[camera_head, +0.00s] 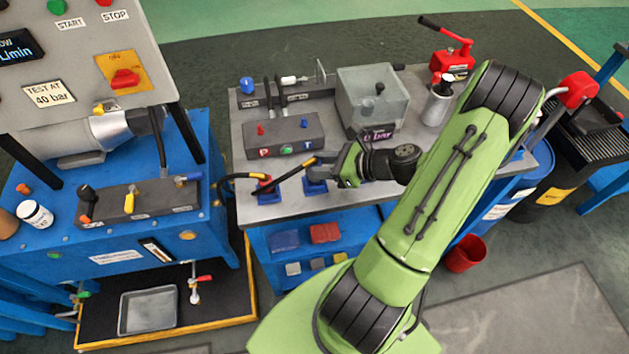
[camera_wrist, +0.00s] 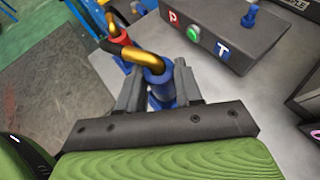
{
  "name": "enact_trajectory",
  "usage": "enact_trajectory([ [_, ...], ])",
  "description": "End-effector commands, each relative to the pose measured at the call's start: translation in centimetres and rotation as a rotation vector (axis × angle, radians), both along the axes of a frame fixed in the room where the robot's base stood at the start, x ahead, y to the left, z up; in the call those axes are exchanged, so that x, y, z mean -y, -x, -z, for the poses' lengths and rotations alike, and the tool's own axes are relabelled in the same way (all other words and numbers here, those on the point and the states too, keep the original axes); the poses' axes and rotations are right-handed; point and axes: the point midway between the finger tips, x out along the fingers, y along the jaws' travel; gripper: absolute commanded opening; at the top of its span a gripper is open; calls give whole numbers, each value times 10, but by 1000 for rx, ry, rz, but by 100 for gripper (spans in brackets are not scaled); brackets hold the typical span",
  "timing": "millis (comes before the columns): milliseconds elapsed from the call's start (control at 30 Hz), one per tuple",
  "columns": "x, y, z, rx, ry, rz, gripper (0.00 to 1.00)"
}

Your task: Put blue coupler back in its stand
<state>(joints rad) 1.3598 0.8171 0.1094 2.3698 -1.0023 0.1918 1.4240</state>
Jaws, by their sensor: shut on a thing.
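In the wrist view my gripper (camera_wrist: 160,88) is shut on the blue coupler (camera_wrist: 150,62), one finger on each side of it. A yellow-gold hose end bends away from its top. In the head view my gripper (camera_head: 338,168) is low over the metal bench, at the blue stand (camera_head: 316,187). The coupler is mostly hidden there by the gripper. Blue also shows below the coupler between the fingers. Whether the coupler is seated in the stand or just above it, I cannot tell.
A red coupler (camera_head: 265,184) stands in a blue stand to the left; it also shows in the wrist view (camera_wrist: 120,40). Behind is the grey port block (camera_head: 284,135) marked P and T. A clear box (camera_head: 372,100) stands behind my gripper. The bench front edge is close.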

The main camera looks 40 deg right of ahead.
Motion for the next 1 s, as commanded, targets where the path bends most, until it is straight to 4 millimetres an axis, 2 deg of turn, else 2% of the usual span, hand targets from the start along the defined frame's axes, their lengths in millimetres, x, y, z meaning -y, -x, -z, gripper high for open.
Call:
enact_trajectory([
  [333,0,0,2,1,0,-1,0],
  [1000,0,0,29,1,-1,-2,0],
])
